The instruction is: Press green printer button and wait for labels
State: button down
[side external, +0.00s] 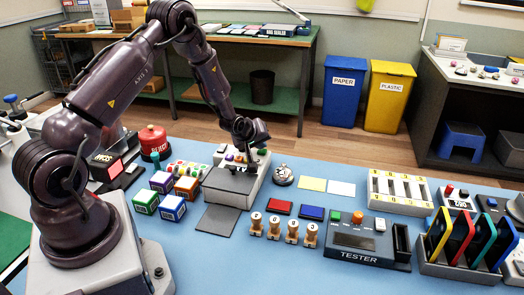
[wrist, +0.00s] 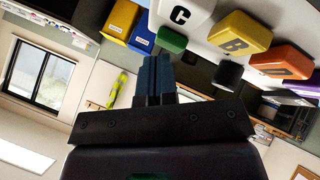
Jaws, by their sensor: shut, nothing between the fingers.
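The printer (side external: 250,187) is a pale box with a dark grey top, standing mid-table in the side view. Small coloured buttons sit at its back. In the wrist view the green button (wrist: 172,40) shows beside a yellow button (wrist: 238,33) marked B and an orange one (wrist: 284,63). My gripper (side external: 250,147) is over the printer's back end, its fingers shut and empty. In the wrist view the shut gripper (wrist: 155,62) has its tips close to the green button. I cannot tell whether they touch. No printed label can be made out at the printer.
A dark flat plate (side external: 217,220) lies in front of the printer. Coloured boxes (side external: 172,208) stand to its left, a silver bell (side external: 283,176) to its right. Numbered wooden stamps (side external: 292,231) and the tester (side external: 360,240) are front right. The front blue table is clear.

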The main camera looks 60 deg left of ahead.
aim_at(260, 150)
jog(key=shift+f, duration=0.3)
dwell(0.5)
jog(key=shift+r, duration=0.9)
jog(key=shift+r, duration=2.5)
